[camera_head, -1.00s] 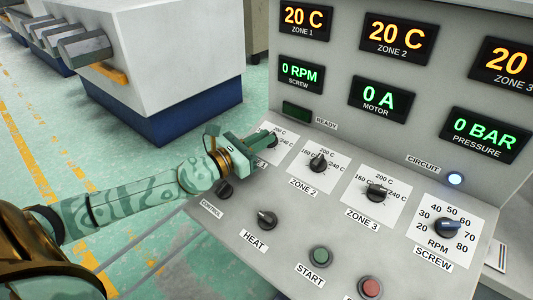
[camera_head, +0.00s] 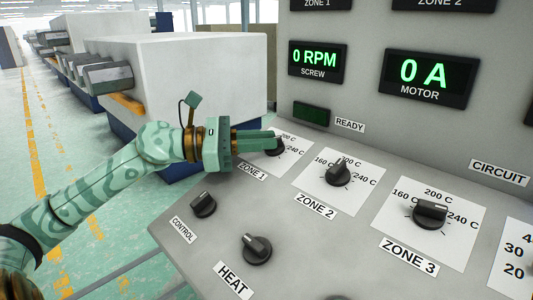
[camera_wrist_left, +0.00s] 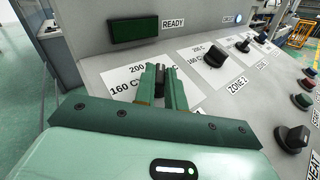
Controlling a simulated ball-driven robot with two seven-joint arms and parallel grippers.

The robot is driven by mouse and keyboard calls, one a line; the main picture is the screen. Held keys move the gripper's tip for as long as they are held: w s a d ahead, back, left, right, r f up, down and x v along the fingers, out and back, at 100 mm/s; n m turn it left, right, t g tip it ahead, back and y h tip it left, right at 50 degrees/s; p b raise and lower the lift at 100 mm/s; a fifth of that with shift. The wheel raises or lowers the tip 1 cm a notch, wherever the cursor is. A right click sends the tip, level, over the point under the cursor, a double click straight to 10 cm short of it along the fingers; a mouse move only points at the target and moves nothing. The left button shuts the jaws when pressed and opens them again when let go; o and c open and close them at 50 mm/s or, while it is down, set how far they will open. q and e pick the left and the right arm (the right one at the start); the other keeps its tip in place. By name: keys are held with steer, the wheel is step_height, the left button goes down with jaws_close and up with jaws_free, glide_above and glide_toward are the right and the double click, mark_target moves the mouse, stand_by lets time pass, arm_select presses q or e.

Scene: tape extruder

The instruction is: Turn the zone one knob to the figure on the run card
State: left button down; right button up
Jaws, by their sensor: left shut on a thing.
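The zone one knob (camera_head: 276,149) sits on its white dial plate with the "ZONE 1" label, at the left end of the knob row. My left gripper (camera_head: 274,141) reaches in from the left, its green fingers shut on the knob. In the left wrist view the two fingertips (camera_wrist_left: 161,72) lie over the zone one dial plate (camera_wrist_left: 125,84) and largely hide the knob, so its pointer cannot be read. The figures 160 C and 200 C show beside the fingers. The run card cannot be made out. My right gripper is not in view.
The zone two knob (camera_head: 338,173) and zone three knob (camera_head: 430,213) stand to the right. The control knob (camera_head: 203,204) and heat knob (camera_head: 257,249) are nearer the front. The dark ready lamp (camera_head: 312,113) and the screw display (camera_head: 318,63) are on the upright panel behind.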

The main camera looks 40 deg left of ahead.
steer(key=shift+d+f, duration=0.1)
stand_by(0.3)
arm_select(q)
steer(key=c, duration=1.5)
jaws_free()
steer(key=shift+o, duration=0.2)
